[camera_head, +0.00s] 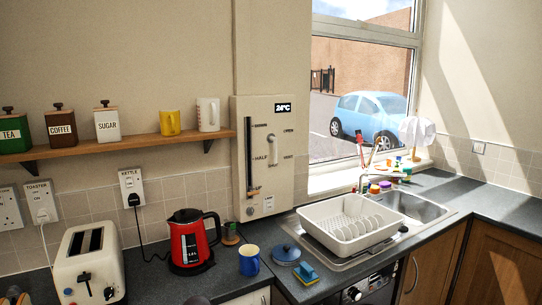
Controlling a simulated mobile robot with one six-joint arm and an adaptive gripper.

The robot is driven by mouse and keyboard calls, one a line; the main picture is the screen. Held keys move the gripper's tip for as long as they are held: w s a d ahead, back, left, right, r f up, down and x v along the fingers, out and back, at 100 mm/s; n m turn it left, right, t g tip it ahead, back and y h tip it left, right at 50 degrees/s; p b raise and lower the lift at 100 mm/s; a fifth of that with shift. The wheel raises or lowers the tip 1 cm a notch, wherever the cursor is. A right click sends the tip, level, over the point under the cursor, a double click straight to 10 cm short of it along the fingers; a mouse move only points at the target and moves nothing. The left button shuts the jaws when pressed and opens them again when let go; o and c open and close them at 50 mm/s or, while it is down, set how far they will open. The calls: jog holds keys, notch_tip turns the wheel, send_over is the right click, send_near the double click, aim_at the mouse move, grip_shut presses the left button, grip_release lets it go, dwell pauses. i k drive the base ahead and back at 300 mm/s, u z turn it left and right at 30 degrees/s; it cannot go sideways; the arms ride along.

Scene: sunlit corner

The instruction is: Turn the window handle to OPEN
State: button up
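A pale wall panel (264,204) is mounted left of the window, with a small display reading 24°C at its top right. A light-coloured handle (273,151) on the panel's right half stands roughly upright. Small labels surround it; one at its upper right seems to read OPEN, and the others are too small to read surely. I cannot tell exactly which label the handle points to. A dark vertical slot (249,150) runs down the panel's left half, with HALF marked beside it and a small knob (254,192) near its bottom. My gripper is not clearly visible.
Below the panel stand a red kettle (188,243), a blue mug (249,261) and a blue lid (286,252). A toaster (88,262) is at left. A white dish rack (348,231) sits beside the sink (413,206). A shelf (120,147) ends at the panel's left.

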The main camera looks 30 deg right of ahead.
aim_at(274, 140)
jog(key=u, duration=0.2)
jog(key=k, duration=1.05)
jog(key=z, duration=0.85)
jog(key=i, duration=1.1)
jog(key=z, duration=0.1)
